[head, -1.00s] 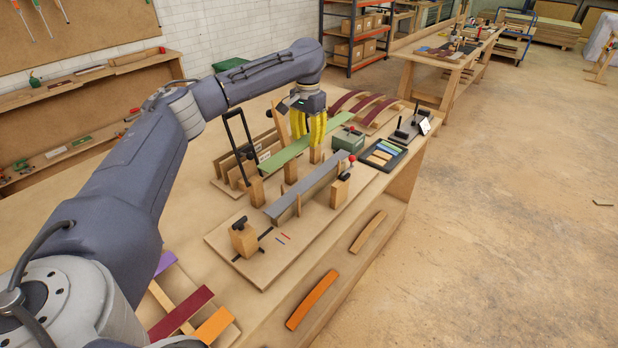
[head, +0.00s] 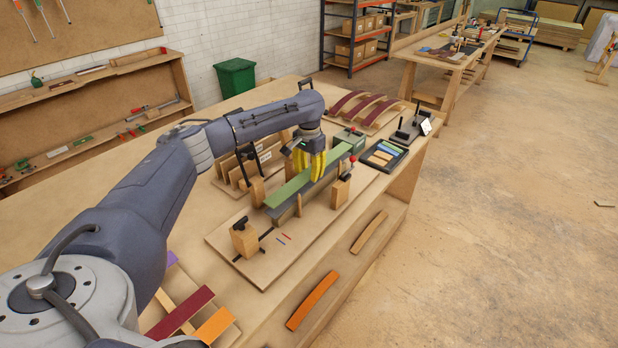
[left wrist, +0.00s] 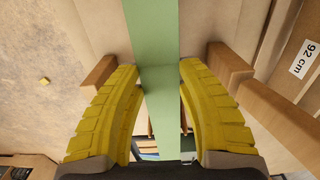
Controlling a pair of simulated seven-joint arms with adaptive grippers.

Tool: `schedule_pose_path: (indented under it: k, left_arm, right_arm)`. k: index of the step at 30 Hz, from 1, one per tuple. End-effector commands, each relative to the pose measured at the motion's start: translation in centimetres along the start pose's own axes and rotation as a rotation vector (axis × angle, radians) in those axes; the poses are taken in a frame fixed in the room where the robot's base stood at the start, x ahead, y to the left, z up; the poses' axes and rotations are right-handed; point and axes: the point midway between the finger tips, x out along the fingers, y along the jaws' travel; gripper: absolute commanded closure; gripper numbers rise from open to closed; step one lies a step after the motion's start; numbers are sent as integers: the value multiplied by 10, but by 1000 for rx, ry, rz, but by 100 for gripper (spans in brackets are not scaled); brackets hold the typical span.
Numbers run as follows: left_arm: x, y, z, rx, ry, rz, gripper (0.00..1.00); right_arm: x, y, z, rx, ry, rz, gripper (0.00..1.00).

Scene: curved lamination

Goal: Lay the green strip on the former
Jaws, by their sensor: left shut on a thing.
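The long green strip (head: 288,191) is in my left gripper (head: 311,172), whose yellow fingers are shut across it. In the left wrist view the green strip (left wrist: 158,30) runs lengthwise between the two fingers (left wrist: 160,112). In the head view the strip lies along and just over the grey strip (head: 287,211) on the wooden former, roughly parallel to it. I cannot tell whether the two touch. The fingers hide part of the green strip. My right gripper is not in view.
Wooden clamp blocks stand on the base board (head: 268,268), one block (head: 244,238) at its near end and one (head: 340,191) with a red-topped lever at right. Burgundy arches (head: 366,108) stand behind.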

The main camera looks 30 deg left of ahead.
Motion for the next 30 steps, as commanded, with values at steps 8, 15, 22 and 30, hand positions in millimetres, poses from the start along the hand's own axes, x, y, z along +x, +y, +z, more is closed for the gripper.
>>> schedule_pose_path:
  k: [8, 15, 22, 30]
  left_arm:
    - [26, 0, 0, -1, 1, 0, 86]
    - [26, 0, 0, -1, 1, 0, 86]
    - [32, 0, 0, 0, 0, 0, 86]
    - [34, 0, 0, 0, 0, 0, 43]
  right_arm:
    - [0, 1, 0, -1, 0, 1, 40]
    - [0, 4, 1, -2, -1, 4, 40]
    - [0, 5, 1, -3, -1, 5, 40]
    - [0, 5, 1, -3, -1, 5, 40]
